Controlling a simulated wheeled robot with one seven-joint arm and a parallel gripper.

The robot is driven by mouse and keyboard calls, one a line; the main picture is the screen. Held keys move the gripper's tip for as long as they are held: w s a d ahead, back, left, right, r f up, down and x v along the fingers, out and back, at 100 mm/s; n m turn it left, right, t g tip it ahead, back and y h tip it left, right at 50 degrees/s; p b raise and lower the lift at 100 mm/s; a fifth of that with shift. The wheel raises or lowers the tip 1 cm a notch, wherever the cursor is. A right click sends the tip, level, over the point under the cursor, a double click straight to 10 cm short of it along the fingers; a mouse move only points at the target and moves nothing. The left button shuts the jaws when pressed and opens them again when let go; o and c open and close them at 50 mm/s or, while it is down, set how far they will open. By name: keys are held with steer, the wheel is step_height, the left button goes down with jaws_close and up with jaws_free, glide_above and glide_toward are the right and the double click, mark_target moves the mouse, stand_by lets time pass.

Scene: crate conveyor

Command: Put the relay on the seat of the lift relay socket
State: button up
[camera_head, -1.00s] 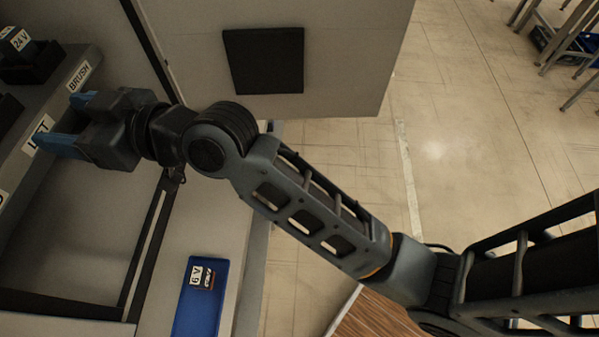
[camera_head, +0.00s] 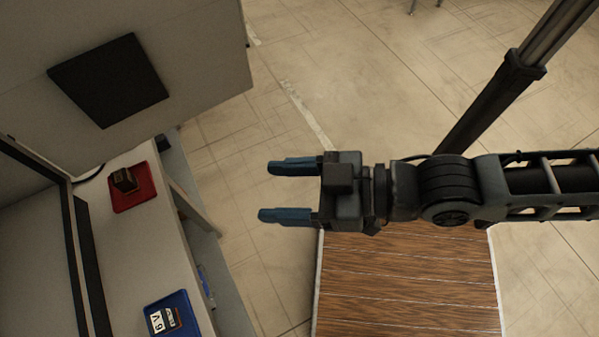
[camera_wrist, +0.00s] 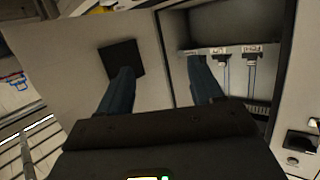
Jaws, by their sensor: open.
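A relay marked 6 V (camera_head: 163,319) lies in a blue tray (camera_head: 189,317) on the light ledge at lower left in the head view. A dark block (camera_head: 124,180), perhaps another relay, sits in a red tray (camera_head: 146,196) farther along the ledge. My gripper (camera_head: 280,190) is open and empty, pointing left over the floor, well to the right of both trays. Its two fingers also show in the wrist view (camera_wrist: 160,85), apart with nothing between them. The lift relay socket cannot be made out now; small labelled parts inside the cabinet (camera_wrist: 237,57) are too small to read.
An open cabinet door (camera_head: 190,50) with a black square panel (camera_head: 108,80) stands at upper left. The cabinet's dark frame edge (camera_head: 85,255) runs beside the ledge. Floor (camera_head: 245,150) is clear between the ledge and my gripper.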

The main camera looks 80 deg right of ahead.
steer(key=s, duration=0.1)
steer(key=s+r, duration=0.1)
steer(key=s, duration=0.1)
steer(key=s+d+r, duration=0.1)
steer(key=shift+s+r, duration=0.1)
steer(key=shift+s, duration=0.15)
